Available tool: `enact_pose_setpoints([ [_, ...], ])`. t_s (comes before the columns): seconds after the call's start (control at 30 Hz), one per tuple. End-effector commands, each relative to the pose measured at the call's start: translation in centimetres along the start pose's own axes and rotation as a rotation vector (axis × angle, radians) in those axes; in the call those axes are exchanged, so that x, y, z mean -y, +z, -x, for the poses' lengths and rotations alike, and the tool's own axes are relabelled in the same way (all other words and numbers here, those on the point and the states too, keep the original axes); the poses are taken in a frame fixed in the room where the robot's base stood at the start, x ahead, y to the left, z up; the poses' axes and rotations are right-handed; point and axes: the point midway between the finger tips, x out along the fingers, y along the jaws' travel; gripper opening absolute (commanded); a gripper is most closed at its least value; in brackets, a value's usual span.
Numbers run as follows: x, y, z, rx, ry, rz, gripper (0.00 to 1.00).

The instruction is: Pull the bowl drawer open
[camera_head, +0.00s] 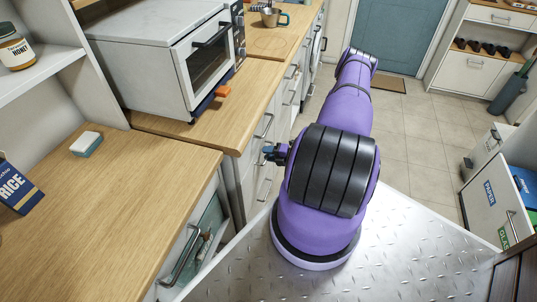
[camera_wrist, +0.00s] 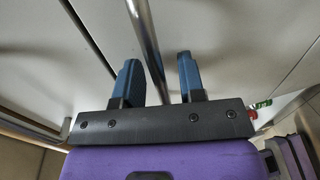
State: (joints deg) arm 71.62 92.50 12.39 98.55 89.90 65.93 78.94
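My gripper (camera_head: 272,153) is at the white drawer fronts (camera_head: 248,170) below the wooden counter in the head view, partly hidden by my purple arm. In the wrist view its two blue fingers (camera_wrist: 158,77) are apart, with a metal bar handle (camera_wrist: 148,40) running between them. I see a gap on both sides of the bar; I cannot tell how far it reaches in between the fingers. The front behind the bar looks flush. Which drawer is the bowl drawer is not marked, and no bowls show inside a drawer.
A white oven (camera_head: 165,55) and a metal mug (camera_head: 270,17) stand on the counter (camera_head: 210,125). A front with a bar handle (camera_head: 180,258) stands out at lower left. A labelled white bin unit (camera_head: 492,195) is at right. Tiled floor (camera_head: 415,150) lies open beyond my arm.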

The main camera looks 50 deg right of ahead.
Motion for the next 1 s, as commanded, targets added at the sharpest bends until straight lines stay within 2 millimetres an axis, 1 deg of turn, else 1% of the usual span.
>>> enact_pose_setpoints([
  [0.17, 0.0, 0.0, 0.0, 0.000, 0.000, 0.000, 0.37],
  [0.2, 0.0, 0.0, 0.0, 0.000, 0.000, 0.000, 0.32],
  [0.27, 0.0, 0.0, 0.0, 0.000, 0.000, 0.000, 0.18],
  [0.3, 0.0, 0.0, 0.0, 0.000, 0.000, 0.000, 0.09],
  [0.33, 0.0, 0.0, 0.0, 0.000, 0.000, 0.000, 0.02],
  [0.37, 0.0, 0.0, 0.0, 0.000, 0.000, 0.000, 0.00],
  [0.57, 0.0, 0.0, 0.1, 0.001, -0.001, 0.000, 0.00],
  [0.73, 0.2, 0.1, 0.9, 0.002, -0.002, -0.001, 0.00],
  [0.87, 0.6, 0.1, 2.6, 0.003, -0.003, -0.001, 0.00],
  [1.0, 1.2, 0.1, 5.5, 0.004, -0.004, -0.002, 0.00],
])
